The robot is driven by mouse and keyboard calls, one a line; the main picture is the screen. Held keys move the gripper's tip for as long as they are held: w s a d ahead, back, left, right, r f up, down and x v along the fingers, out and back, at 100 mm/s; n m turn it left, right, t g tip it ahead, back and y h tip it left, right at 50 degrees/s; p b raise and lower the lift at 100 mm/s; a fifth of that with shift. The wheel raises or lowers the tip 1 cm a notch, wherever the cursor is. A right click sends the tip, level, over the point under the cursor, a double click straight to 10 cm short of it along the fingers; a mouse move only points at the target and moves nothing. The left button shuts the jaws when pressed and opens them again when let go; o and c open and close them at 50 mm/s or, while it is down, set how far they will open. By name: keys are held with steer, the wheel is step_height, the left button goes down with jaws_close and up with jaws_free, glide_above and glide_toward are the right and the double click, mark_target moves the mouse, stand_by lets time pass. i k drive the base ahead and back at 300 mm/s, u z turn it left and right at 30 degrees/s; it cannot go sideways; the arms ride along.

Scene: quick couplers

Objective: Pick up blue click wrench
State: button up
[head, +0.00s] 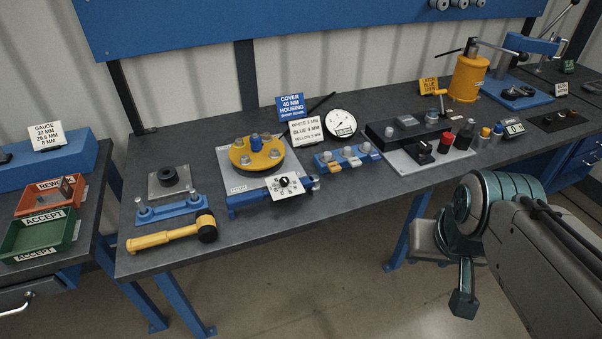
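The blue click wrench (248,200) lies near the front edge of the grey workbench, left of the middle. Its blue handle end points left. A white plate with a black dial (291,186) covers or overlaps its middle, and its right end shows past the plate. My gripper (463,302) hangs at the lower right, in front of the bench and below its top, well apart from the wrench. It is seen from the side, so I cannot tell whether its fingers are open. Nothing is seen held in it.
A yellow tool with a black head (175,234) lies left of the wrench. A yellow round cover (257,155) sits behind it on a grey plate. Small blue blocks (345,158) stand to its right. Signs stand behind. Floor in front is clear.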

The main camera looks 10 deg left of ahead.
mark_target(296, 186)
steer(key=u, duration=0.2)
steer(key=i, duration=0.7)
steer(key=u, duration=1)
steer(key=i, duration=0.4)
steer(key=u, duration=0.4)
